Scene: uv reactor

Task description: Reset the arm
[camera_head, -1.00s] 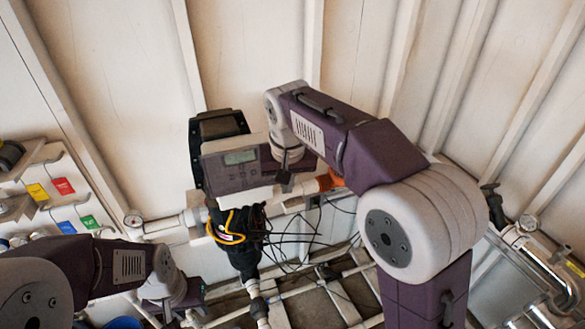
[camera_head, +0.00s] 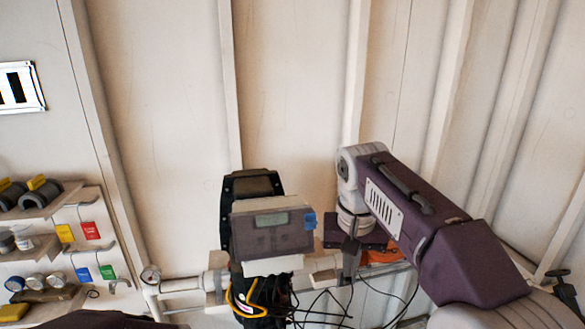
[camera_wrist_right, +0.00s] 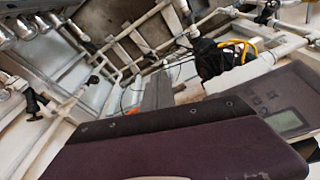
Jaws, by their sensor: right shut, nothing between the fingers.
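My right arm comes in from the right, and its gripper (camera_head: 350,262) points down just right of the reactor's controller. Its fingers are shut and empty; they also show closed together in the right wrist view (camera_wrist_right: 157,92). The grey controller box (camera_head: 272,232) has a small display and a blue part at its right edge. It sits in front of the black reactor housing (camera_head: 252,184). The controller also shows at the right of the right wrist view (camera_wrist_right: 285,110). Only a dark sliver of my left arm shows at the bottom left; its gripper is out of view.
Black cables (camera_head: 325,308) and a yellow cable hang below the controller. A wall shelf (camera_head: 50,205) with fittings and coloured tags stands at far left. The ribbed wall above is clear.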

